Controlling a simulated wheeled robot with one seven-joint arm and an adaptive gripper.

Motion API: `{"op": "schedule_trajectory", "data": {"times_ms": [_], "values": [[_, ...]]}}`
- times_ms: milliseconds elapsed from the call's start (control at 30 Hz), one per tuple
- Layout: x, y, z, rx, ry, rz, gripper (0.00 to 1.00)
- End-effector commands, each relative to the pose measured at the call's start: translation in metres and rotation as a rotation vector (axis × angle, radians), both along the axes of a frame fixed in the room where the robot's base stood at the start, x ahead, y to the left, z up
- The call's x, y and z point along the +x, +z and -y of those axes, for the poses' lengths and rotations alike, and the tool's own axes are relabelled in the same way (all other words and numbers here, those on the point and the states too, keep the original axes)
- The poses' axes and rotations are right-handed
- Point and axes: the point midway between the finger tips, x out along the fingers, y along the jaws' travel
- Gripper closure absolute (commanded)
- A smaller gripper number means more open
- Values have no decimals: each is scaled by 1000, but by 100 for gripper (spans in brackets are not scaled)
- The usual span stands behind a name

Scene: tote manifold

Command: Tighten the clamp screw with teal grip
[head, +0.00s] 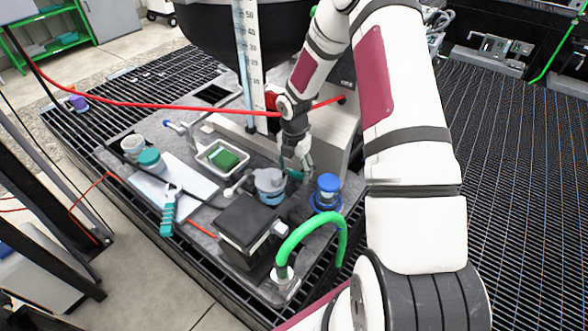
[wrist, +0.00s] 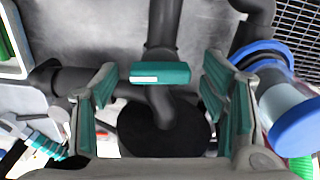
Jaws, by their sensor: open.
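The clamp screw's teal grip (wrist: 160,73), a short block with a white mark, shows in the wrist view between and just beyond my fingertips. It sits across a dark pipe fitting. My gripper (wrist: 158,95) is open, with a teal-padded finger on each side of the grip and a gap on both sides; neither finger appears to touch it. In the head view my gripper (head: 296,172) points down at the bench beside a grey-blue lidded vessel (head: 270,184), and the grip is hard to tell from the finger pads.
A blue-capped cylinder (head: 328,190) stands close on the right; it also shows beside my right finger in the wrist view (wrist: 296,112). A black box (head: 248,230) and a green hose (head: 315,225) are in front. A tray with a green pad (head: 222,158) and a teal-handled tool (head: 168,208) lie left.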

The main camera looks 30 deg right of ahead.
Motion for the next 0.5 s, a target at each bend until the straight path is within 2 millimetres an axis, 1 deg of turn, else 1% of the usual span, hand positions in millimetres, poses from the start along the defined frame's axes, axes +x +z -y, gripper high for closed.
{"op": "schedule_trajectory", "data": {"times_ms": [100, 133, 167, 200, 267, 300, 333, 500], "values": [[0, 0, 0, 0, 0, 0, 33], [0, 0, 0, 0, 0, 0, 38], [0, 0, 0, 0, 0, 0, 45], [0, 0, 0, 0, 0, 0, 54], [0, 0, 0, 0, 0, 0, 67], [0, 0, 0, 0, 0, 0, 76], [0, 0, 0, 0, 0, 0, 81], [0, 1, 0, 0, -3, 0, 81]]}}
